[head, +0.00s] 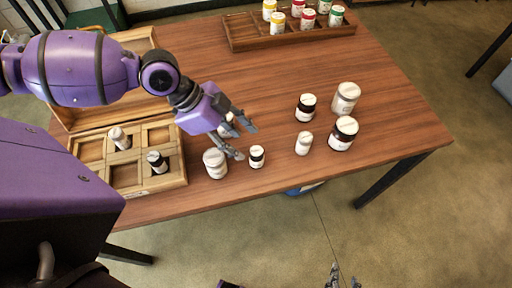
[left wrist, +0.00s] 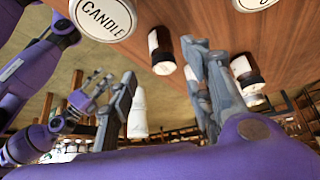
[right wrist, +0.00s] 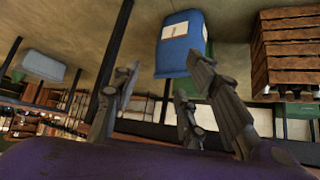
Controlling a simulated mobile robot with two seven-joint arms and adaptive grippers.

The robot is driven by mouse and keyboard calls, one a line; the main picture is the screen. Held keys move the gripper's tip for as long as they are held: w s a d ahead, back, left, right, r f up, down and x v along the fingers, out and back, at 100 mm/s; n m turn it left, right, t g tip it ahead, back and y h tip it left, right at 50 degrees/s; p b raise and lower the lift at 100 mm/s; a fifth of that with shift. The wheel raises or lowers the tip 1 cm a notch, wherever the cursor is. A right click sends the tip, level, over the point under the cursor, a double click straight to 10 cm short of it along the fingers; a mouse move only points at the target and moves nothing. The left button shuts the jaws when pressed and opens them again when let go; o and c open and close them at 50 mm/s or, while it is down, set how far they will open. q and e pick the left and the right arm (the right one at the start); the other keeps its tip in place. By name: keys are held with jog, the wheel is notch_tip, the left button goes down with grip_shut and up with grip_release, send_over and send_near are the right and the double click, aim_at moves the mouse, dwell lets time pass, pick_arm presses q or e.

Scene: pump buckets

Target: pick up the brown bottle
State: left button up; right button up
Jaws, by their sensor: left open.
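Several brown bottles with white caps show. A small brown bottle (head: 257,158) stands upright on the table, just in front of my left gripper (head: 243,139). Another small one (head: 306,108) and a larger one (head: 343,135) stand to the right, and one (head: 157,163) sits in the wooden box. I cannot tell which is meant. My left gripper is open and low over the table; in the left wrist view a brown bottle (left wrist: 161,50) shows between its fingers (left wrist: 160,65), apart from them. My right gripper (right wrist: 165,80) is open and empty, off the table's front edge in the head view (head: 342,277).
A white jar (head: 215,164) stands left of the near brown bottle. A white bottle (head: 303,144) and a white jar (head: 346,98) stand to the right. The compartmented wooden box (head: 165,184) is at left; a tray (head: 290,41) of colored bottles is at the back. The table middle is clear.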

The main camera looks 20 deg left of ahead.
aim_at(253, 151)
pick_arm(q)
jog(key=shift+s+d+f, duration=0.15)
jog(key=shift+d+f, duration=0.6)
jog(key=d+f, duration=0.1)
jog(key=w+f, duration=0.1)
jog(key=f, duration=0.1)
jog(key=shift+w+d, duration=0.15)
jog(key=shift+d, duration=0.2)
jog(key=shift+d+f, duration=0.2)
jog(key=shift+f, duration=0.25)
jog(key=c, duration=1.1)
grip_shut()
pick_arm(e)
jog(key=shift+s+d+f, duration=0.2)
jog(key=shift+s+d, duration=0.05)
jog(key=shift+s, duration=0.5)
